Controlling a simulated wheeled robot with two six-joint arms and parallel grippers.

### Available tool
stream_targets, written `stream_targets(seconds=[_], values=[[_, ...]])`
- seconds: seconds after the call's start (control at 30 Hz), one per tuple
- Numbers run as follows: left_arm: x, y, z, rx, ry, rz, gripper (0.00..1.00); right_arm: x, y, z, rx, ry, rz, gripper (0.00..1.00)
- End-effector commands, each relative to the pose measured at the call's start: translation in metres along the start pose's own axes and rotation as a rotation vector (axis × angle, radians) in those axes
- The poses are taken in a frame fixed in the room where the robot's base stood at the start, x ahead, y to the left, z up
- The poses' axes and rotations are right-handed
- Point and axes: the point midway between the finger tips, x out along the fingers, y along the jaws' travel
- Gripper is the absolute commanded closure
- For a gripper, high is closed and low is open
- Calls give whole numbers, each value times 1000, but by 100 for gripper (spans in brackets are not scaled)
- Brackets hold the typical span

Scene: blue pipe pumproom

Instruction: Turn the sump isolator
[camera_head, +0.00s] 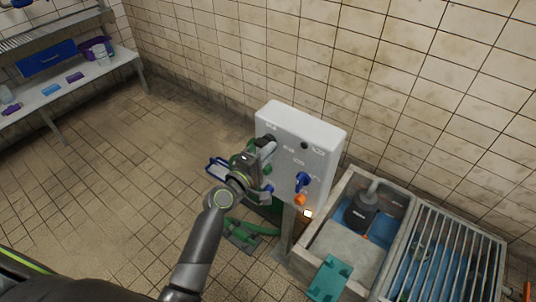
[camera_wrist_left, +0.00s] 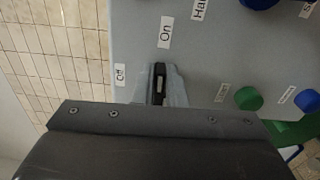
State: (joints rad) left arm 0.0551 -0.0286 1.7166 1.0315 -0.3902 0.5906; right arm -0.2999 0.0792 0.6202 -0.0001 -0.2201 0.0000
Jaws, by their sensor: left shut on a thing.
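The control box (camera_head: 325,150) is a pale grey panel on a post by the wall. My left gripper (camera_head: 268,147) is at the upper left of its face. In the left wrist view, my left gripper (camera_wrist_left: 160,88) is shut on a small dark handle (camera_wrist_left: 159,77), which looks like the sump isolator. "On" and "Off" labels sit beside it. The handle lies upright in the wrist picture, and most of it is hidden between the fingers. My right gripper is not in view.
A blue rotary switch (camera_head: 302,181) and an orange knob (camera_head: 299,200) are lower on the panel. Open floor lies left.

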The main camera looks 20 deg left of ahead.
Motion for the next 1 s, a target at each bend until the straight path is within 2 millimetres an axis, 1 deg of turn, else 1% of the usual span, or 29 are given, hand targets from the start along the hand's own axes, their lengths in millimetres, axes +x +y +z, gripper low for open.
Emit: stream_targets(seconds=[0.03, 0.2, 0.67, 0.7, 0.83, 0.87, 1.0], values=[[0, -3, 0, 15, -1, -1, 100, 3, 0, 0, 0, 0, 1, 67], [0, -3, 0, 51, -1, -2, 100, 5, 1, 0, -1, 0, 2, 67], [0, -3, 0, 63, -1, -4, 100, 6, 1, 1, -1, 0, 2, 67], [0, -3, 0, 63, -1, -4, 86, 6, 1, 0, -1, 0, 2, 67], [0, -3, 0, 62, -1, -3, 69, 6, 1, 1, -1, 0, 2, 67], [0, -3, 0, 62, -1, -3, 67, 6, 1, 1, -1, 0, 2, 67], [0, -2, 0, 62, -1, -2, 67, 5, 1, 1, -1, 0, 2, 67]])
